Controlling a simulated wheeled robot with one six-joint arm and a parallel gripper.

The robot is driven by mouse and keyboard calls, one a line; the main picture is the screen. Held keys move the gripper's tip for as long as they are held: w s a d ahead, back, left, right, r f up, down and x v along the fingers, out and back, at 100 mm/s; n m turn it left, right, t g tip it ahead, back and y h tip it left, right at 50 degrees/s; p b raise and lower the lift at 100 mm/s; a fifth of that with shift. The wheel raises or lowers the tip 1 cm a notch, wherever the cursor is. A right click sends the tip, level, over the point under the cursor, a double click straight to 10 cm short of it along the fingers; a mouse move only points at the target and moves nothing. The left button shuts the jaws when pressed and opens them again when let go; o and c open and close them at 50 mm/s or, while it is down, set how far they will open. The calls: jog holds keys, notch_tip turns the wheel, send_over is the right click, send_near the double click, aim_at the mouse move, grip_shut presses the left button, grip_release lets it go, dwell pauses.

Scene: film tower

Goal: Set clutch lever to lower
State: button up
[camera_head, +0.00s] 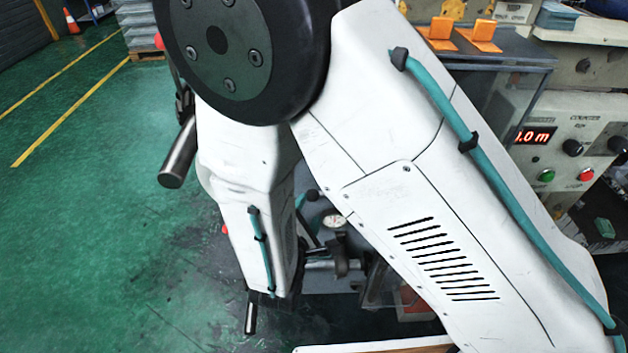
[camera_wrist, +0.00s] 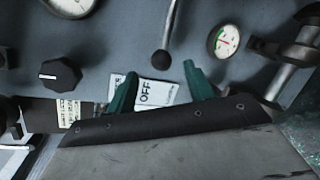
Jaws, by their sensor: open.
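A lever (camera_wrist: 169,28) with a thin metal rod and a black ball knob (camera_wrist: 161,60) hangs down the grey panel in the wrist view; I take it to be the clutch lever. The knob is at the lower end of the rod, above a white label (camera_wrist: 157,93) reading OFF. My gripper (camera_wrist: 158,84) is open, its two teal fingertips apart below the knob, one to each side of the label. Nothing is between them but the label behind. In the head view my arm covers most of the panel, and I cannot make out the gripper or lever clearly.
A round gauge (camera_wrist: 223,41) and a metal bar with a black clamp (camera_wrist: 290,68) are right of the lever. A black rotary knob (camera_wrist: 60,74) is at the left. In the head view, a counter box (camera_head: 575,140) stands right; green floor (camera_head: 90,230) is open left.

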aim_at(312, 199)
jog(key=x, duration=0.8)
jog(key=shift+w+a+f, duration=0.15)
jog(key=shift+a+f, duration=0.1)
jog(key=shift+f, duration=0.05)
